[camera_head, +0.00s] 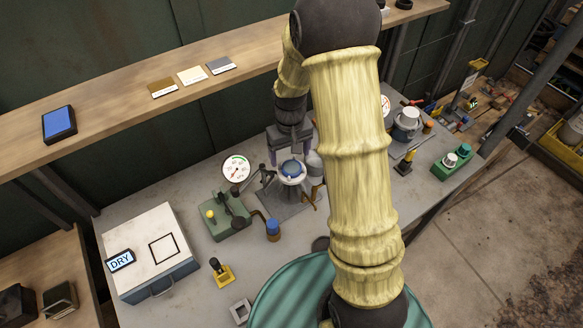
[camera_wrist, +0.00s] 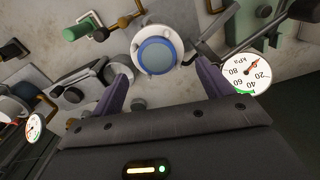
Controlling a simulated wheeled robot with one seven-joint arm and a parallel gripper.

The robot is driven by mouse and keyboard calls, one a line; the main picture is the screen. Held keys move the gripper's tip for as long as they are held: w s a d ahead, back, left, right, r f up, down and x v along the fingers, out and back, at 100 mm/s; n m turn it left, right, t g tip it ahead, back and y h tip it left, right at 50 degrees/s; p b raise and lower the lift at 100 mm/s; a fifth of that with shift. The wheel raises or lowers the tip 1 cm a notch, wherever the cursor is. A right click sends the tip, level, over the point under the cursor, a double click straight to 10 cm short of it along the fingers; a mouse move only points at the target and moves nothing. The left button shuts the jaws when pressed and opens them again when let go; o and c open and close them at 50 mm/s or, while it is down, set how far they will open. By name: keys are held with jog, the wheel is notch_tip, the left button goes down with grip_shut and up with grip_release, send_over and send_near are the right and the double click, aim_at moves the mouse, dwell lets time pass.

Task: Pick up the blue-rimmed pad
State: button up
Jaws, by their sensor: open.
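The blue-rimmed pad (camera_head: 291,167) sits on a white round holder (camera_head: 292,178) near the middle of the bench. In the wrist view the pad (camera_wrist: 157,54) shows as a pale disc with a blue ring, inside the white round holder (camera_wrist: 137,67). My gripper (camera_head: 291,155) is close to the pad, pointing down at the bench. In the wrist view my gripper (camera_wrist: 163,75) is open, with one purple finger on each side and nothing between them. The pad lies just beyond the fingertips, near the middle of the gap. I cannot tell the exact height between them.
A dial gauge (camera_head: 236,169) stands left of the holder, near a green device (camera_head: 226,216). A white-topped box (camera_head: 148,246) with a DRY sign (camera_head: 120,260) is at left. A shelf (camera_head: 110,101) runs behind.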

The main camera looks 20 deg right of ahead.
aim_at(291, 165)
jog(key=f, duration=0.1)
jog(key=f+p, duration=0.1)
jog(key=f, duration=0.1)
jog(key=f+p, duration=0.1)
jog(key=shift+w+d+f, duration=0.15)
jog(key=shift+w, duration=0.15)
jog(key=shift+s+f, duration=0.1)
jog(key=shift+f, duration=0.2)
jog(key=c, duration=1.1)
